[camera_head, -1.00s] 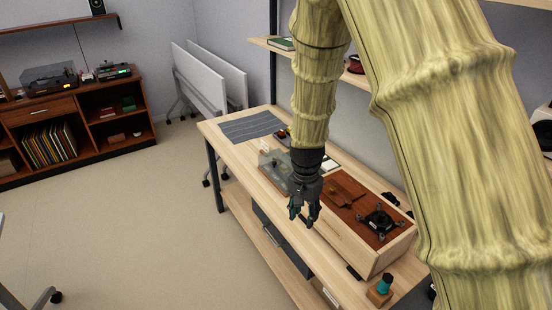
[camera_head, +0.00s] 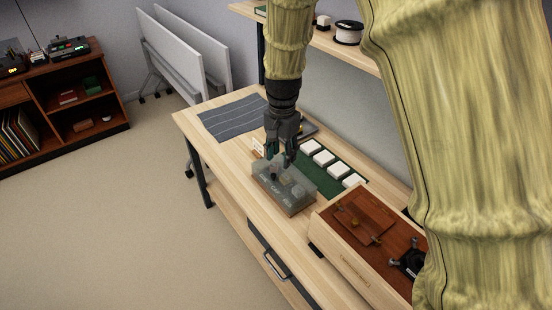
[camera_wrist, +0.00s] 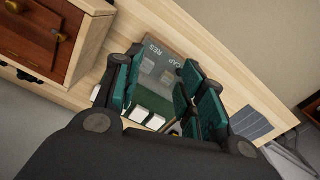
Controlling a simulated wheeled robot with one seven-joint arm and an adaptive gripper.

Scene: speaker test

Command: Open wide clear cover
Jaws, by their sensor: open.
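A wide, low box with a clear see-through cover (camera_head: 296,186) stands on the wooden workbench (camera_head: 235,150), with small parts and labels visible through it. The cover looks closed. My gripper (camera_head: 285,162) points down just above the box's back edge. It is open, and nothing shows between its fingers. In the wrist view, the box and its labels RES and CAP (camera_wrist: 160,52) lie between and beyond the spread fingers of my gripper (camera_wrist: 160,88). I cannot tell whether a finger touches the cover.
A green mat with several white blocks (camera_head: 323,158) lies behind the box. A wooden case with a red-brown top (camera_head: 350,262) stands close on the right. A grey striped mat (camera_head: 235,118) lies at the left end. A shelf (camera_head: 375,62) hangs above the back.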

